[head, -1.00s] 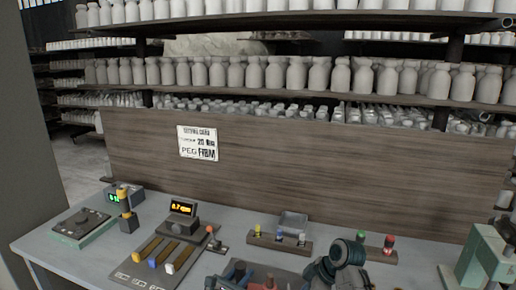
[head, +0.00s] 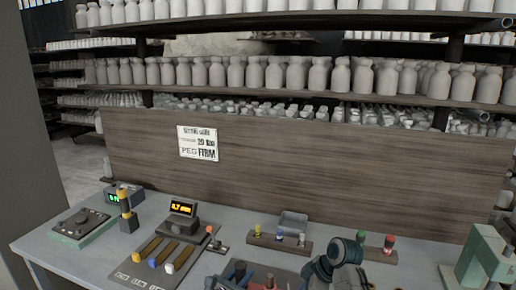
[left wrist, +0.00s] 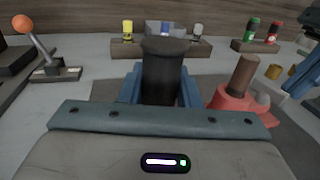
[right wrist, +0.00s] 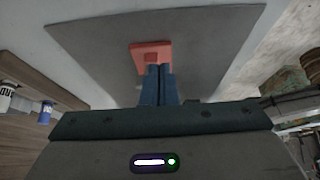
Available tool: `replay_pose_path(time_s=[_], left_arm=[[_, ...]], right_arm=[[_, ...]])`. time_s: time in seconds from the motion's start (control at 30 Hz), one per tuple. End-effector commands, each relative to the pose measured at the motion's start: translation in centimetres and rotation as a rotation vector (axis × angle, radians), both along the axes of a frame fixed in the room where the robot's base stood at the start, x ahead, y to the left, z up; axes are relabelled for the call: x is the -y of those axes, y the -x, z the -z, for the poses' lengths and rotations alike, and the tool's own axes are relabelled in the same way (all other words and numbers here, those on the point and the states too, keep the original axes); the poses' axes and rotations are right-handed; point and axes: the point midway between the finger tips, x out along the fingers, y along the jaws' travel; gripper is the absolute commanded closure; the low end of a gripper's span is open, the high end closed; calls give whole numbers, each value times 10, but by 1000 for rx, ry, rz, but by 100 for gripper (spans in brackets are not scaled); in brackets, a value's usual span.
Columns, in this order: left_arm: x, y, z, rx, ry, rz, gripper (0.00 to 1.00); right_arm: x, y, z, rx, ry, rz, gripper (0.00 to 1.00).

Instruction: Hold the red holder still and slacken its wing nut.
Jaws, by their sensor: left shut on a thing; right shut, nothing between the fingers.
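The red holder (left wrist: 232,99) stands on a dark mat, with a brown upright peg (left wrist: 243,75) and a small pale piece (left wrist: 262,101), possibly the wing nut, beside it. My left gripper (left wrist: 161,85) is shut on a dark upright post (left wrist: 163,68) left of the red part; whether the post belongs to the holder I cannot tell. In the head view my left gripper (head: 238,275) is low at the frame's edge. My right gripper (right wrist: 158,72) is shut and empty, its fingertips close to a red block (right wrist: 150,52); contact is unclear.
A lever with an orange ball (left wrist: 23,23) stands left of my left gripper. Behind are racks of coloured pegs (head: 280,239) and a wooden back panel (head: 320,165). A lit readout (head: 182,208) stands on the left. A green frame (head: 482,258) stands at the right.

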Motion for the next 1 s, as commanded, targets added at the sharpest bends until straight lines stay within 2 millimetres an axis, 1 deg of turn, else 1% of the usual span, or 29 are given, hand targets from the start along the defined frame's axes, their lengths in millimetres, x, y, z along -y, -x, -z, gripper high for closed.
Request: replay_pose_path(time_s=[0.53, 1.0], left_arm=[[0, 0, 1, -1, -1, 0, 100], [0, 0, 1, -1, -1, 0, 100]], right_arm=[[6, -11, 0, 0, 1, 0, 100], [7, -21, 0, 0, 0, 0, 100]])
